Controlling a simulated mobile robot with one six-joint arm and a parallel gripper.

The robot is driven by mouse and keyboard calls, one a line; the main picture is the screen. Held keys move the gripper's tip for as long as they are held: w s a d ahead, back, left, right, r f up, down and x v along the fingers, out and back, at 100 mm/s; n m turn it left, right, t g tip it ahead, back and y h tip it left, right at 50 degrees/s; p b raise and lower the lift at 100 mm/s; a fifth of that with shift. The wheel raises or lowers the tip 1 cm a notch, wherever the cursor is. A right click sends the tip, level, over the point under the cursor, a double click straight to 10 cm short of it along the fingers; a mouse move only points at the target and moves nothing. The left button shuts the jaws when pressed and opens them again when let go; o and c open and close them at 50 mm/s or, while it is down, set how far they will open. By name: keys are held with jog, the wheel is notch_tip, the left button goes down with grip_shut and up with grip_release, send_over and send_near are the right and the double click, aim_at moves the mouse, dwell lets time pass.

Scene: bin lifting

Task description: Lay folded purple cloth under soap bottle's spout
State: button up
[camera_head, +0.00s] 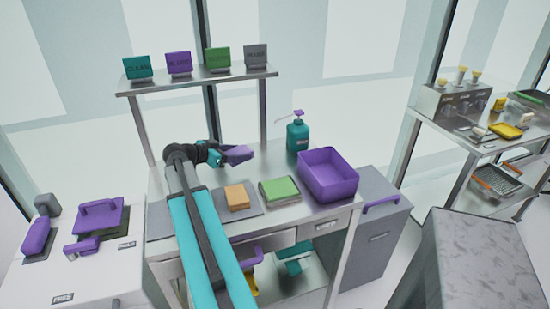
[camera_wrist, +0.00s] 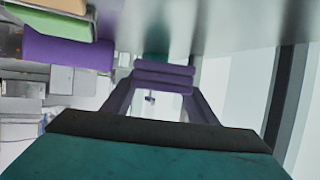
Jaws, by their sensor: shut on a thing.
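The folded purple cloth (camera_head: 238,153) is held in my gripper (camera_head: 222,156), raised above the back of the steel table. In the wrist view the cloth (camera_wrist: 163,74) shows as stacked purple layers between the two fingers. The teal soap bottle (camera_head: 298,136) with a purple pump spout (camera_head: 299,113) stands upright at the back of the table, to the right of the cloth and apart from it. In the wrist view the bottle is mostly hidden behind the cloth.
An orange folded cloth (camera_head: 237,197) and a green one (camera_head: 279,189) lie toward the front of the table. A purple bin (camera_head: 328,186) stands at the right. A shelf with label cards (camera_head: 200,80) rises behind. Free table surface lies between my gripper and the bottle.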

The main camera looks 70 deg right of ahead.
jog(key=shift+s+d, duration=0.1)
jog(key=shift+d, duration=0.05)
jog(key=p, duration=0.7)
send_over(275, 156)
notch_tip(275, 156, down, 2)
jog(key=shift+f+p, duration=0.15)
jog(key=shift+p, duration=0.35)
jog(key=shift+f, duration=0.55)
jog(key=shift+f, duration=0.1)
jog(key=shift+f+p, duration=0.9)
jog(key=shift+f, duration=0.75)
jog(key=shift+f+b, duration=0.15)
jog(key=shift+b, duration=0.15)
